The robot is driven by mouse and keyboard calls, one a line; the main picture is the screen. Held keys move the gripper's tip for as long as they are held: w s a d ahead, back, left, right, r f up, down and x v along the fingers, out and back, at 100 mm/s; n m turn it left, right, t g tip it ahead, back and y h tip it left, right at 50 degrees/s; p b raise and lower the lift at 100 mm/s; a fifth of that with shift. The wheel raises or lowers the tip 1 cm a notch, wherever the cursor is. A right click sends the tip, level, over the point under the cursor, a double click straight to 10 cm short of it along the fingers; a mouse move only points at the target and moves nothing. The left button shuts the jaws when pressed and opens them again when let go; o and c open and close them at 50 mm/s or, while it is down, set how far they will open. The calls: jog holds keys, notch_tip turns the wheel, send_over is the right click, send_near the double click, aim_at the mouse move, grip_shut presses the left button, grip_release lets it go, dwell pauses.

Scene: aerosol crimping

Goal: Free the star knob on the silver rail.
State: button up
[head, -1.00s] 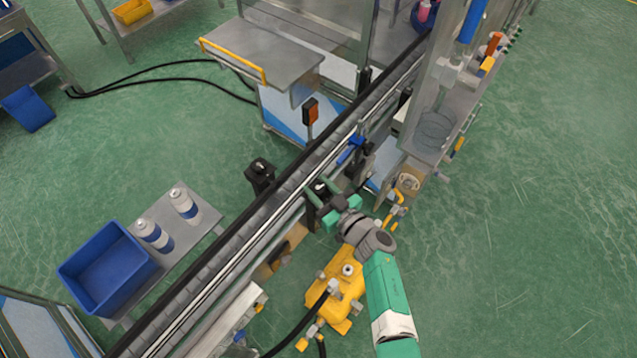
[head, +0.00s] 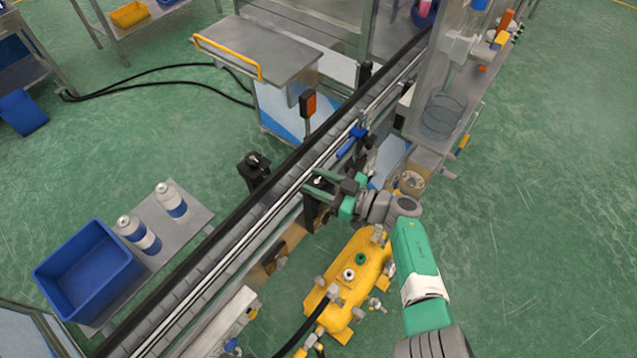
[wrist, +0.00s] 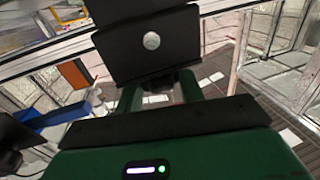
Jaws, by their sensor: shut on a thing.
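The silver rail (head: 243,243) runs diagonally along the conveyor in the head view. A black clamp block (head: 314,211) stands at its near side. My gripper (head: 318,184) is at the top of this block, with its green fingers pointing left towards the rail. In the wrist view a black block with a silver round spot (wrist: 151,41) is just ahead of my gripper (wrist: 157,95). The fingers are shut on what I take to be the star knob, low at that block. The knob's shape is mostly hidden by the fingers and the gripper body.
A second black block (head: 256,170) stands across the conveyor. A blue lever (head: 352,140) and an orange-and-black box (head: 308,105) are near the rail. A blue bin (head: 88,270) and white-blue cans (head: 139,234) are at left.

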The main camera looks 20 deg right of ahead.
jog(key=shift+f, duration=0.15)
jog(key=o, duration=1)
jog(key=p+v, duration=0.1)
jog(key=v, duration=0.6)
jog(key=shift+s+d+p, duration=0.2)
jog(key=shift+s+p, duration=0.1)
